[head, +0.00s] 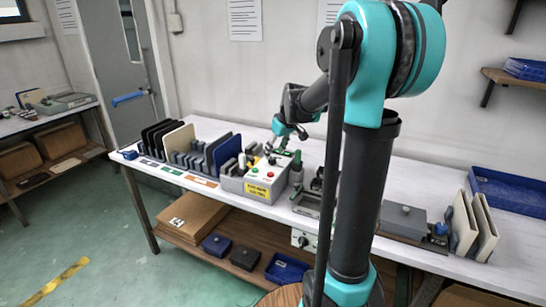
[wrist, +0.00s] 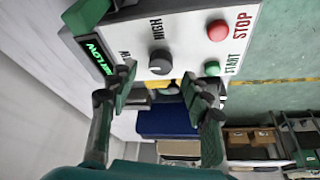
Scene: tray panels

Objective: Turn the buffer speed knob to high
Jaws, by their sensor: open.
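The buffer speed knob (wrist: 160,65) is a round dark grey knob on the light panel of the control box (wrist: 185,15). A HIGH label (wrist: 157,29) is printed beside it, with another label partly hidden by a finger. A small display (wrist: 97,52) shows green letters that seem to end in LOW. My gripper (wrist: 163,86) is open, with one finger on each side of the knob and no clear contact. Which way the knob points is unclear. In the head view my gripper (head: 279,148) hangs over the control box (head: 230,186), largely hiding the knob.
Upright panels in a rack (head: 200,150) stand left of the box. A grey case (head: 403,220) and a blue tray (head: 510,195) lie to the right.

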